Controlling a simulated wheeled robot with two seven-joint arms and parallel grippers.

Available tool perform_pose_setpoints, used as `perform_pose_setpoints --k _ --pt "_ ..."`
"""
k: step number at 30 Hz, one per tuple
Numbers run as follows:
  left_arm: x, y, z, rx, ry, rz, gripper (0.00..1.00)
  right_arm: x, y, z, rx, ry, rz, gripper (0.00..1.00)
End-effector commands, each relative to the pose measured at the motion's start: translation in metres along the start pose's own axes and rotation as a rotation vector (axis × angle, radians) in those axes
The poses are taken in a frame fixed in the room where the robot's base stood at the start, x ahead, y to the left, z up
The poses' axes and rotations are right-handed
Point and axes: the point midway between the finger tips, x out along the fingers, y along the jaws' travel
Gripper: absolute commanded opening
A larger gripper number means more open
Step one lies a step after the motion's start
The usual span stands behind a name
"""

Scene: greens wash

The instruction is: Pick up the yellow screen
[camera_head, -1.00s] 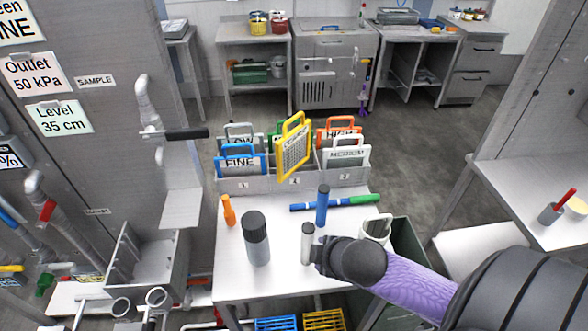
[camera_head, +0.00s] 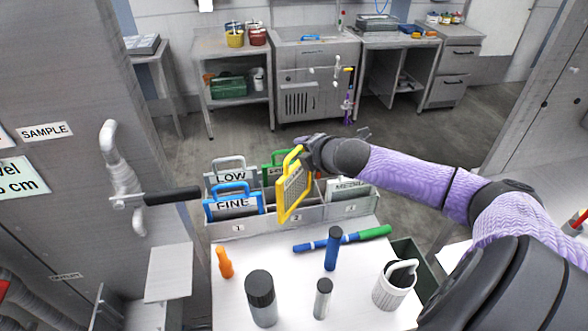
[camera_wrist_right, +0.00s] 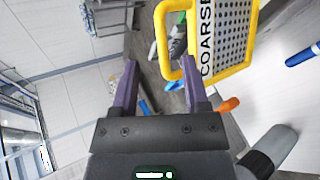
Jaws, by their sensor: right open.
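The yellow screen (camera_head: 294,194) stands tilted in the middle of the rack, its handle up. It also shows in the right wrist view (camera_wrist_right: 225,42), with a perforated plate and the word COARSE. My right gripper (camera_head: 308,148) is at the top of the yellow handle, coming from the right. In the right wrist view its fingers (camera_wrist_right: 160,72) are open, and the handle loop appears just ahead of and partly between the fingertips. I cannot tell whether they touch it. My left gripper is not in view.
The rack (camera_head: 262,225) also holds a blue FINE screen (camera_head: 234,204), a LOW screen (camera_head: 229,176), a green one and a MEDIUM one. A wall lever (camera_head: 172,196) juts out at left.

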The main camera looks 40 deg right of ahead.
Motion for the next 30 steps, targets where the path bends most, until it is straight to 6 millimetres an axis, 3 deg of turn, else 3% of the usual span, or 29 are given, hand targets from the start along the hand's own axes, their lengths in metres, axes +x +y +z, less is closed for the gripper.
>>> perform_pose_setpoints --k 4,11,19,27,30 --pt "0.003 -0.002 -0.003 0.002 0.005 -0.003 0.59 0.013 -0.001 -0.001 0.004 0.001 0.002 0.58" --pt "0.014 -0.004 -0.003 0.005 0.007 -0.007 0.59 0.053 -0.005 -0.002 0.003 0.001 0.000 0.58" --pt "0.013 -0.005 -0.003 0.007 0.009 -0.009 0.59 0.057 -0.004 -0.002 -0.001 0.002 -0.001 0.58" --pt "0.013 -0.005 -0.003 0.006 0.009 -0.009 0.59 0.056 -0.004 -0.002 -0.001 0.001 -0.001 0.01" --pt "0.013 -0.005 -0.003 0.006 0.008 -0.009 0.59 0.056 -0.004 -0.002 -0.001 0.001 -0.001 0.00"
